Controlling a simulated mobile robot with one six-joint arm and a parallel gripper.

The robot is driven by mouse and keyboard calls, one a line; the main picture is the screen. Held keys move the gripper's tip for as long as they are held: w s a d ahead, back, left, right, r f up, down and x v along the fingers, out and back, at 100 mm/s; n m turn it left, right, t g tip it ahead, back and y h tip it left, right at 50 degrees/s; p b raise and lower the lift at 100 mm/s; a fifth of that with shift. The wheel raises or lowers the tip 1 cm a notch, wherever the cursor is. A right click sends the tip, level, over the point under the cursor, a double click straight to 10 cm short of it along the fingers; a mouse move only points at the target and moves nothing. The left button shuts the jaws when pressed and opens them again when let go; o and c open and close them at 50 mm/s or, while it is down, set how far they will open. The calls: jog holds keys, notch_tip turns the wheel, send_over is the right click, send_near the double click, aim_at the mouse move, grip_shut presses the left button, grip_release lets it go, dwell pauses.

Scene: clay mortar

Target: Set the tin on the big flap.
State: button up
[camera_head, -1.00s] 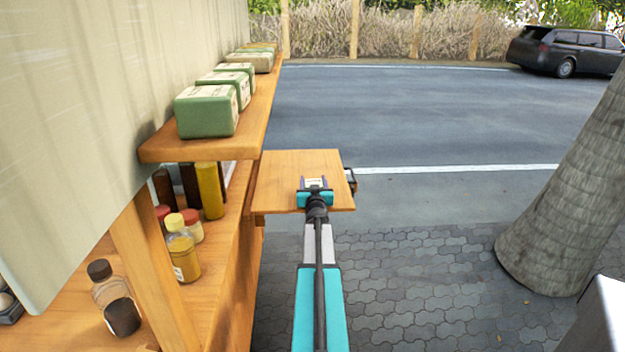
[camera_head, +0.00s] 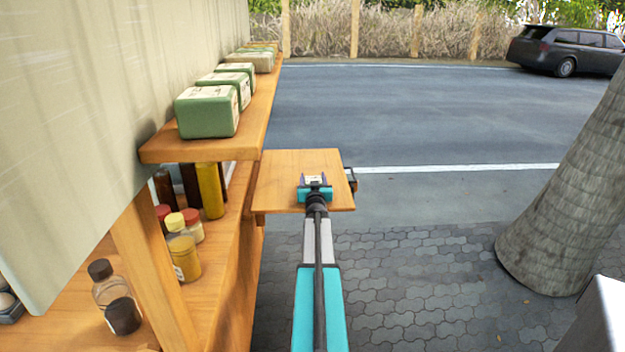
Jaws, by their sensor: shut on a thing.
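My gripper (camera_head: 314,180) is over the wooden flap (camera_head: 282,177), a flat board that sticks out from the end of the counter. Its fingers are shut on a small pale thing, which looks like the tin (camera_head: 314,178). Only its light top shows between the fingers; the rest is hidden by the gripper. I cannot tell whether the tin touches the flap or hangs just above it.
A shelf (camera_head: 262,98) with several green and tan packages (camera_head: 207,112) runs along the left. Bottles and jars (camera_head: 184,257) stand on the counter below. A dark fitting (camera_head: 351,180) is at the flap's right edge. The flap's left part is bare.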

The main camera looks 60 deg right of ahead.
jog(key=o, duration=1.2)
jog(key=shift+c, duration=0.2)
jog(key=shift+r, duration=0.1)
jog(key=shift+a, duration=0.1)
jog(key=shift+b+v, duration=0.35)
jog(key=shift+v, duration=5.6)
jog(key=shift+s, duration=0.1)
